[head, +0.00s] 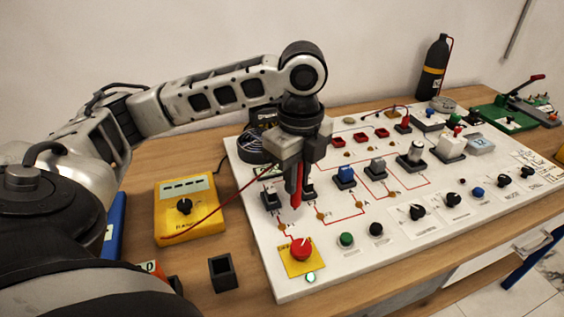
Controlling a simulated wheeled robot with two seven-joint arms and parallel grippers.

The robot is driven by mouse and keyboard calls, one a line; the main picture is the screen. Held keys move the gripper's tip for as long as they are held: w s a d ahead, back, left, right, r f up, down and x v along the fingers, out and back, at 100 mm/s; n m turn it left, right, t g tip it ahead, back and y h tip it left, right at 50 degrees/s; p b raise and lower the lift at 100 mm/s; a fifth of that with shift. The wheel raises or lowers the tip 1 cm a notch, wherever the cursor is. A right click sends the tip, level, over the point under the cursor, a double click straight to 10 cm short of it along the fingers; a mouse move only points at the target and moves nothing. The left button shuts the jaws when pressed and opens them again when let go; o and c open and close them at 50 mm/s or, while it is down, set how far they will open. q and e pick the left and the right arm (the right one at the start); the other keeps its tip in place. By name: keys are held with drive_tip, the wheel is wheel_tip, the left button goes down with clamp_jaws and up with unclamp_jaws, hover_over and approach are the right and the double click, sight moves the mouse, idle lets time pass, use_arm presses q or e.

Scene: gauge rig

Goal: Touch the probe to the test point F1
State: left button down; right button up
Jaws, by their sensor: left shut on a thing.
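My left gripper (299,172) is shut on the red probe (296,194), which points down over the near left part of the white panel (262,234). Its tip appears just above or near the panel between brass test points; I cannot tell whether it touches anything. Brass test points (282,227) (320,216) (360,204) lie along red printed lines. Their labels are too small to read, so I cannot tell which is F1. A red cable runs from the probe to the yellow meter (168,214) on the left. My right gripper is not in view.
A red knob on a yellow plate (290,267) and a green lamp (311,277) sit at the panel's near corner. Switches and knobs crowd the panel. A black open holder (222,272) stands on the wooden bench. A black bottle (433,68) stands behind.

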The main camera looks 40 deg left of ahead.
use_arm(q)
drive_tip(key=a+m, duration=0.1)
drive_tip(key=m, duration=0.1)
drive_tip(key=a+r+m, duration=0.1)
drive_tip(key=m, duration=0.3)
drive_tip(key=shift+s+a+r, duration=0.35)
drive_tip(key=shift+s+a, duration=0.05)
drive_tip(key=shift+f+b, duration=0.35)
drive_tip(key=shift+f, duration=3.5)
drive_tip(key=shift+r, duration=0.15)
wheel_tip(320, 180, up, 8)
drive_tip(key=shift+p, duration=0.35)
